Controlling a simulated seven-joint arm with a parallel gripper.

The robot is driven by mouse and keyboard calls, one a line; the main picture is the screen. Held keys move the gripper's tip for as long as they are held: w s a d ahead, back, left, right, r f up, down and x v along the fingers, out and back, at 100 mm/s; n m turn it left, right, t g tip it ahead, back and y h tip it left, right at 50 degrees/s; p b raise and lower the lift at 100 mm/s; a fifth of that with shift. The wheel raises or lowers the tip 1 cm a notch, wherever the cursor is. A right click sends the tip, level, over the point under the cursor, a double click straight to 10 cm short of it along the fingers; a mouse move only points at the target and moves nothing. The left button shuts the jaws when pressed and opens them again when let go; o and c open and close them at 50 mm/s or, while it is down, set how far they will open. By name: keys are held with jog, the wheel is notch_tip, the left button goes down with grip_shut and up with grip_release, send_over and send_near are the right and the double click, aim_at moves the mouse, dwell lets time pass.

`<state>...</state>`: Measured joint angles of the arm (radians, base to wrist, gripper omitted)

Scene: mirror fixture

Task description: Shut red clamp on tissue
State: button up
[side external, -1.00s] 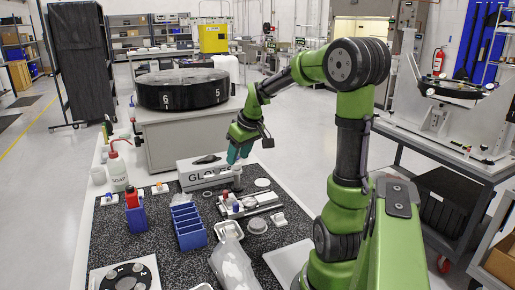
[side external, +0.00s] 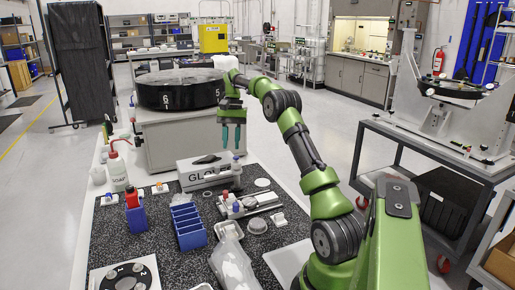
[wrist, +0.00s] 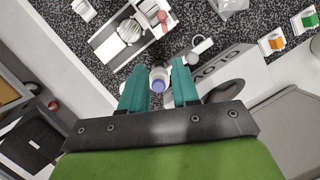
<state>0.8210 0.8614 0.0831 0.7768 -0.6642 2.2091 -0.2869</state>
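My gripper (side external: 232,143) hangs pointing down, high above the far right end of the glove box. Its two teal fingers are apart, and nothing touches them; it also shows in the wrist view (wrist: 160,82). A small red piece (wrist: 158,18), possibly the red clamp, sits on a pale fixture (wrist: 120,42) ahead of the fingers. It looks like a small red spot in the side view (side external: 226,192). I cannot tell whether it is open or shut. A round white item on the fixture may be the tissue; this is unclear.
A white bottle with a blue top (wrist: 158,84) stands below the fingers, beside the glove box (side external: 205,171). Orange (wrist: 272,43) and green pieces sit farther off.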

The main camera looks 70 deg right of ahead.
jog(key=r+m, duration=0.1)
jog(key=r, duration=0.1)
jog(key=m+y, duration=0.1)
send_near(226, 194)
jog(key=x, duration=0.7)
jog(key=shift+w+d+f, duration=0.1)
jog(key=shift+w+f, duration=0.15)
jog(key=shift+f, duration=0.15)
